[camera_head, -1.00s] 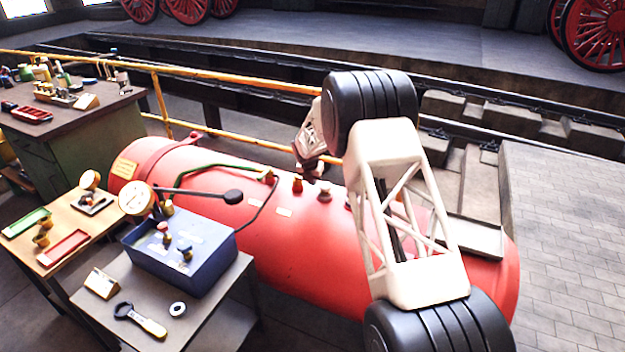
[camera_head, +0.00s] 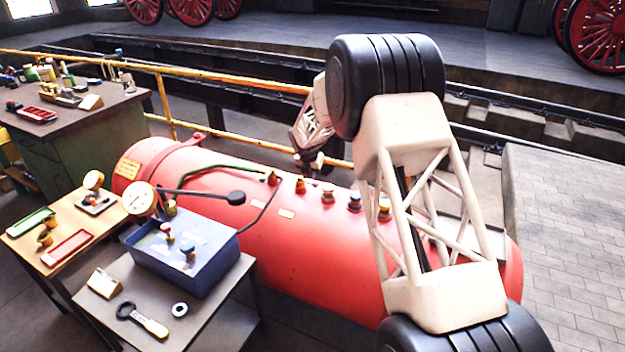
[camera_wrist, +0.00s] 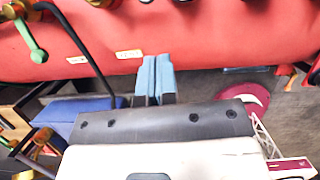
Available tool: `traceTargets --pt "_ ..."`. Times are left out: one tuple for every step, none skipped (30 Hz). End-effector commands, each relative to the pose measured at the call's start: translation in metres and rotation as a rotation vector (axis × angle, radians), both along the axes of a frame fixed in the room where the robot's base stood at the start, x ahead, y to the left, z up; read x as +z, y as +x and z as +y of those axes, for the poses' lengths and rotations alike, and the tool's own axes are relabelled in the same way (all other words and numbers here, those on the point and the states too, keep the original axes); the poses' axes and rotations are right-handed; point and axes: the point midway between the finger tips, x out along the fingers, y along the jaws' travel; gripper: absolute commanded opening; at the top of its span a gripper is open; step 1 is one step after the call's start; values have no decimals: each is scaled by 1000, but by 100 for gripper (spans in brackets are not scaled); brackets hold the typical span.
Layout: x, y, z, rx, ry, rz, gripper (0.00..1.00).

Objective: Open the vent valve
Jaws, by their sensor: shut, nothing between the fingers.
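My gripper (camera_head: 308,166) hangs over the far side of the red boiler (camera_head: 270,235). In the wrist view its blue fingers (camera_wrist: 155,68) are together and empty, in front of the boiler's red side. Several small valve fittings stand along the boiler top, among them one with an orange-red body (camera_head: 300,185) and one with a blue-banded body (camera_head: 354,201). A blue pump box (camera_head: 190,265) at the left carries a red knob (camera_head: 166,229) and a blue knob (camera_head: 187,249). I cannot tell which of these is the vent valve. The gripper appears apart from all of them.
A pressure gauge (camera_head: 139,198) and a black-ended lever (camera_head: 236,198) rise by the pump box. A wrench (camera_head: 142,319) lies on the front table. A yellow railing (camera_head: 235,82) passes behind the boiler.

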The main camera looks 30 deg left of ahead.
Motion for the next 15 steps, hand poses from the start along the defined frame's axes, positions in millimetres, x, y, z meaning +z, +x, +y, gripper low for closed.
traceTargets --pt "6 -2 0 0 0 0 0" --pt "9 -3 -1 0 0 0 0" --pt "13 -4 -1 0 1 -1 0" --pt "16 -5 -1 0 1 -1 0" --pt "18 -5 -1 0 1 -1 0" --pt "20 -6 -1 0 1 -1 0" --pt "22 -7 -1 0 1 -1 0" --pt "23 -7 -1 0 1 -1 0" --pt "24 -7 -1 1 0 0 0" --pt "25 -8 -1 1 0 0 0" --pt "26 -8 -2 1 0 0 0" --pt "26 -8 -2 1 0 0 0" --pt "27 -8 -2 1 0 0 0" --pt "27 -8 -2 1 0 0 0" --pt "27 -8 -2 1 0 0 0"
